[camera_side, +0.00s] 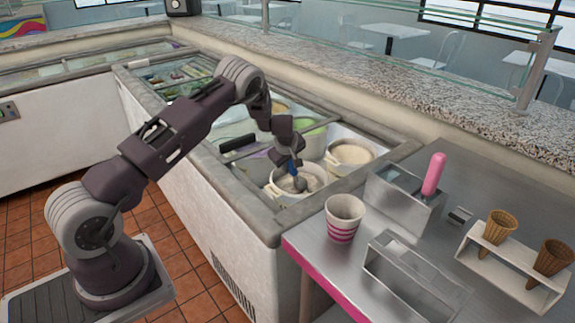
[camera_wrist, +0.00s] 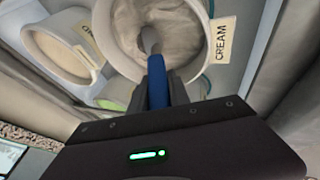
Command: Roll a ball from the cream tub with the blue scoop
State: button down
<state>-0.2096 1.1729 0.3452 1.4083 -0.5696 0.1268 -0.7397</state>
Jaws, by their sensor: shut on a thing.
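My gripper (camera_side: 289,158) is shut on the handle of the blue scoop (camera_side: 293,171) and points down over the near end of the freezer. The cream tub (camera_side: 279,192) is a white round tub below it. In the wrist view, the blue scoop (camera_wrist: 157,85) sits between the fingers of my gripper (camera_wrist: 160,92), and the cream tub (camera_wrist: 207,66) carries a tag reading CREAM. The scoop's grey metal end reaches inside the tub's rim, over or against the pale ice cream. I cannot tell how deep it sits.
Another tub of pale ice cream (camera_side: 349,156) stands to the right, and a green one (camera_side: 311,138) behind. On the steel counter stand a striped paper cup (camera_side: 344,217), a metal holder with a pink-handled scoop (camera_side: 433,174), an empty metal rack (camera_side: 408,272) and a cone stand (camera_side: 509,271).

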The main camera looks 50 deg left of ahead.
jog(key=shift+w, duration=0.4)
jog(key=shift+d, duration=0.1)
jog(key=shift+w, duration=0.35)
jog(key=shift+w, duration=0.55)
